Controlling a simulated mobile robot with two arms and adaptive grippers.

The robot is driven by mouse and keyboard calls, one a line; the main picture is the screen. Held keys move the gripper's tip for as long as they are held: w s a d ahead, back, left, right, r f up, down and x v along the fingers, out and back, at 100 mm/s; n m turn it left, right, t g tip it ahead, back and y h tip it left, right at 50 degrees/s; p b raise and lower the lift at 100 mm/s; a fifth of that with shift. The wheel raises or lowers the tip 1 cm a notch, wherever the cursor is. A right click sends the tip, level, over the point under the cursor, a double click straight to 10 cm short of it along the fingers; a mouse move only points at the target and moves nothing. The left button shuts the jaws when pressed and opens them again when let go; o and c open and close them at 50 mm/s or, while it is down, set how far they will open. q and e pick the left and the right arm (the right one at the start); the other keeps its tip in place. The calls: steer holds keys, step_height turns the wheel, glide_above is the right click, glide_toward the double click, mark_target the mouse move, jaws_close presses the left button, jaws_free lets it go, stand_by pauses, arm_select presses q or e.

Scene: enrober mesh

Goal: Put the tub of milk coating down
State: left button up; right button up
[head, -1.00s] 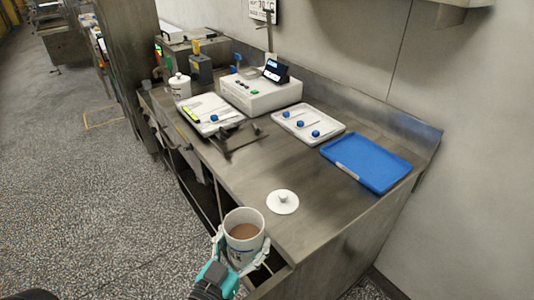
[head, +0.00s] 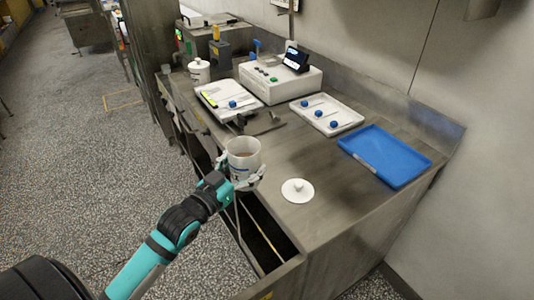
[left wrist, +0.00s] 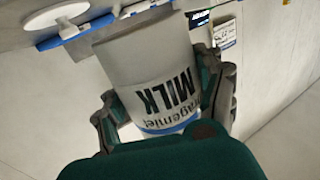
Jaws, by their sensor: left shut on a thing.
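The tub of milk coating (head: 243,152) is a white, lidless cup with brown coating inside. My left gripper (head: 246,180) is shut around its sides, at the front edge of the steel bench (head: 330,225). I cannot tell whether the tub's base touches the bench. In the left wrist view the tub (left wrist: 150,60) sits between both fingers (left wrist: 165,95), with "MILK" reading upside down. A round white lid with a knob (head: 297,190) lies on the bench to the right of the tub. My right gripper is not in view.
A blue tray (head: 385,157) and a white tray with blue-capped items (head: 345,125) lie behind the lid. Further back are a scale-like box (head: 280,84), a clipboard-like tray (head: 215,92) and a lidded white tub (head: 199,71). Bare bench surrounds the lid.

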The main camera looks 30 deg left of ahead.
arm_select(q)
steer(key=w, duration=0.4)
steer(key=w+a, duration=0.1)
steer(key=w, duration=0.4)
steer(key=w+f+p, duration=0.1)
steer(key=w, duration=0.4)
steer(key=shift+w+a, duration=0.15)
steer(key=shift+a, duration=0.25)
steer(key=shift+w+a, duration=0.1)
steer(key=shift+w, duration=0.5)
step_height(320, 180, down, 3)
steer(key=shift+r+p, duration=0.2)
steer(key=shift+p, duration=0.35)
steer(key=shift+f, duration=0.3)
steer(key=shift+s, duration=0.1)
steer(key=shift+f, duration=0.2)
steer(key=o, duration=1.6)
steer(key=shift+f, duration=0.1)
